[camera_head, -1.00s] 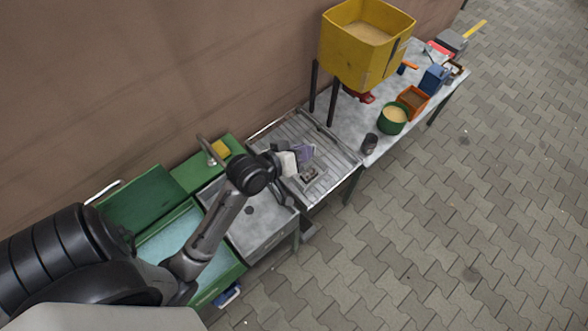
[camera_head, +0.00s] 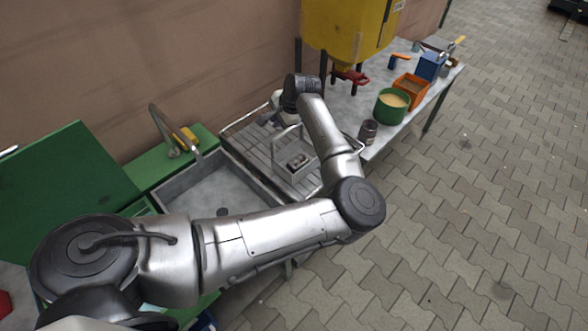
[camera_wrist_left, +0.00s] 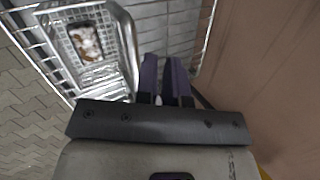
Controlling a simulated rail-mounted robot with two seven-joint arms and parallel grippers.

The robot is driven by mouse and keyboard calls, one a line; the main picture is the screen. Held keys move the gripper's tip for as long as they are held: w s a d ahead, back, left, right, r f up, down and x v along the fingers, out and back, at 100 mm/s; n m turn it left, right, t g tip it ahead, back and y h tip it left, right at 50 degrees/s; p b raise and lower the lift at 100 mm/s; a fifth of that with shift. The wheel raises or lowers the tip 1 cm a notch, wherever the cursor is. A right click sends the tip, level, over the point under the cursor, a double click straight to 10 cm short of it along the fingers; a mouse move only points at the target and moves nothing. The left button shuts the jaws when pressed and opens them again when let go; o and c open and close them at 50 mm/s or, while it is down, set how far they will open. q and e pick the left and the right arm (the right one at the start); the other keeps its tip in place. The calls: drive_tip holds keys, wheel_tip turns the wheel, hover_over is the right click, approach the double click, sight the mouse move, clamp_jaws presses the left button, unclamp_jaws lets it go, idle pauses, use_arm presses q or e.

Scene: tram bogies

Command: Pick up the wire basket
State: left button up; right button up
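The wire basket (camera_head: 285,172) stands on the ribbed metal drainboard with its handle loop raised, and a small dark item lies inside. In the left wrist view the basket (camera_wrist_left: 108,72) is at the upper left, left of the fingers. My left gripper (camera_head: 270,114) is behind the basket, near the wall side of the drainboard, partly hidden by my wrist. In the left wrist view its two purple fingers (camera_wrist_left: 165,75) are parallel with a narrow empty gap. They appear apart from the basket. My right gripper is not in view.
A sink (camera_head: 215,190) with a tap (camera_head: 165,130) lies left of the drainboard (camera_head: 250,145). A yellow hopper (camera_head: 345,25) stands behind on the right. A dark jar (camera_head: 368,130), green tub (camera_head: 390,107) and orange box (camera_head: 410,88) stand on the table. The wall is close behind.

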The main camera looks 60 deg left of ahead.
use_arm(q)
drive_tip(key=w+d+f+n+t+h+b, duration=0.25)
drive_tip(key=w+d+f+h, duration=0.25)
drive_tip(key=w+d, duration=0.25)
drive_tip(key=b, duration=0.1)
hover_over(309, 172)
drive_tip(key=shift+m, duration=0.35)
wheel_tip(309, 172, down, 6)
drive_tip(key=shift+w+a+f, duration=0.15)
drive_tip(key=shift+f, duration=0.9)
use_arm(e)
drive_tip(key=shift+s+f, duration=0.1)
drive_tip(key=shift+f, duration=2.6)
use_arm(q)
drive_tip(key=shift+f+b, duration=0.8)
drive_tip(key=shift+f, duration=1.75)
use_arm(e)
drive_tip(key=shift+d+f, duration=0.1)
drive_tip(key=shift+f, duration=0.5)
use_arm(q)
drive_tip(key=shift+c, duration=0.2)
clamp_jaws()
drive_tip(key=shift+r, duration=0.1)
